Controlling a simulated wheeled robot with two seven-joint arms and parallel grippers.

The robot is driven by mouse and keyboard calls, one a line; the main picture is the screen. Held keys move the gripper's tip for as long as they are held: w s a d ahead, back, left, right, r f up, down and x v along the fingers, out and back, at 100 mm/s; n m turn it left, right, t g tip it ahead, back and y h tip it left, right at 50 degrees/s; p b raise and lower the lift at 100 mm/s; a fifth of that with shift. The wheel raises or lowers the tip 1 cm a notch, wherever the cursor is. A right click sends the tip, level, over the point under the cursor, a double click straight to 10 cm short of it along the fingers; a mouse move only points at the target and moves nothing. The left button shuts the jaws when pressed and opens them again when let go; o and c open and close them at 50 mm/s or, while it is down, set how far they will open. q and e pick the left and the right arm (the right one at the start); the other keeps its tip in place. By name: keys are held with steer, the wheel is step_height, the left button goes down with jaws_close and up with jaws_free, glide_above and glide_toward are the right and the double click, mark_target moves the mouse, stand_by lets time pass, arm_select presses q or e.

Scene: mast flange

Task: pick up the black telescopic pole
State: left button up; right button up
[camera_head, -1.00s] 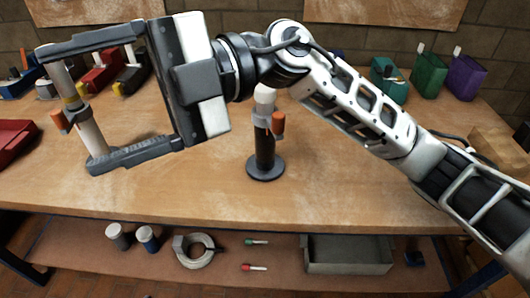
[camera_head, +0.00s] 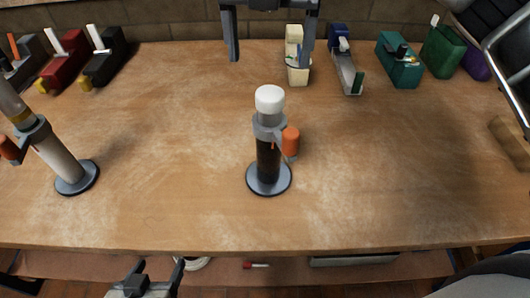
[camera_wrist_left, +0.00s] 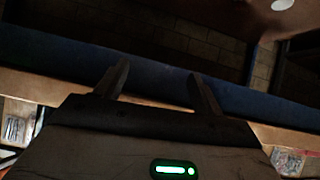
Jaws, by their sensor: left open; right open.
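The black telescopic pole (camera_head: 268,160) stands upright on a round dark base in the middle of the wooden table. It has a black lower tube, a grey collar, an orange knob on its right and a white cap. My right gripper (camera_head: 270,50) is open and empty at the top of the head view, above the table beyond the pole and apart from it. My left gripper (camera_head: 158,268) is open and empty at the bottom, by the table's front edge. Its open fingers (camera_wrist_left: 155,82) also show in the left wrist view, facing a blue beam.
A second pole with a white lower tube (camera_head: 58,160) stands at the left. Several coloured holders, including a red one (camera_head: 66,62) and a teal one (camera_head: 399,62), line the table's back. A wooden block (camera_head: 510,140) lies at the right. The table around the black pole is clear.

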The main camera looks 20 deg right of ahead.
mark_target(269, 95)
steer(key=f, duration=0.8)
steer(key=shift+s+p, duration=0.2)
steer(key=shift+p, duration=0.1)
steer(key=shift+w+d+f+p, duration=0.15)
steer(key=shift+f+p, duration=0.15)
steer(key=shift+f, duration=1)
steer(key=shift+w+f+p, duration=0.1)
steer(key=shift+f+p, duration=0.15)
steer(key=shift+f, duration=1)
steer(key=c, duration=1.5)
steer(key=shift+r, duration=0.1)
jaws_close()
steer(key=shift+r, duration=0.15)
